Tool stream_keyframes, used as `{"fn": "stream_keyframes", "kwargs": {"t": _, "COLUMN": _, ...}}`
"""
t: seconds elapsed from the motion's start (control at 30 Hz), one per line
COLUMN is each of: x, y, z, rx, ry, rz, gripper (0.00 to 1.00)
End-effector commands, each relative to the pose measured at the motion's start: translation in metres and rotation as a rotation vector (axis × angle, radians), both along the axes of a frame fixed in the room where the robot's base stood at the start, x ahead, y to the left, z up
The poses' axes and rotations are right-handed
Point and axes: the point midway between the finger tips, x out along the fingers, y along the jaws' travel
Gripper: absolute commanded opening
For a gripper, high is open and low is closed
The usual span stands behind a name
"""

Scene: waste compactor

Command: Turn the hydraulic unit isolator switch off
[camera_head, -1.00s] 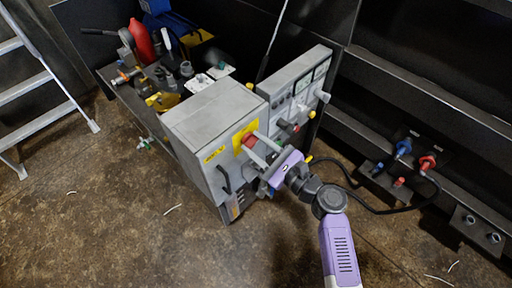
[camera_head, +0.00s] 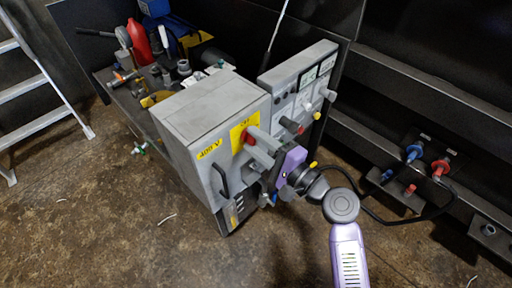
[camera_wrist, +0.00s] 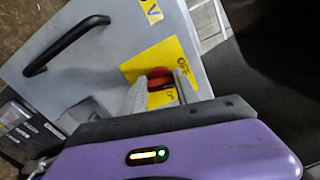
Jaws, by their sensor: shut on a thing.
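The isolator switch is a red handle (camera_head: 250,134) on a yellow plate (camera_head: 237,141) on the front of a grey cabinet (camera_head: 207,118). In the wrist view the red handle (camera_wrist: 160,79) sits between my gripper's two fingers, on the yellow plate (camera_wrist: 150,62) with "OFF" lettering near its upper right. My gripper (camera_head: 254,148) is shut on the red handle; its fingers also show in the wrist view (camera_wrist: 158,92). The fingers hide part of the handle, so its exact angle is hard to read.
A black door handle (camera_head: 220,180) is on the cabinet front, below the switch. A control panel (camera_head: 300,85) with gauges and knobs stands to the right. A bench (camera_head: 130,117) with a red bottle (camera_head: 138,42) is behind. Blue and red hose couplings (camera_head: 425,160) are at right.

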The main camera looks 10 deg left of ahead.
Motion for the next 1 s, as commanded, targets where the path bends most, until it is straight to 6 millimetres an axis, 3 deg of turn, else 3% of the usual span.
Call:
{"fn": "stream_keyframes", "kwargs": {"t": 0.4, "x": -0.0008, "y": 0.0001, "z": -0.0046, "rx": -0.143, "ry": -0.178, "rz": 0.001, "gripper": 0.00}}
{"fn": "stream_keyframes", "kwargs": {"t": 1.0, "x": -0.0010, "y": 0.0004, "z": -0.0034, "rx": -0.172, "ry": -0.215, "rz": 0.002, "gripper": 0.00}}
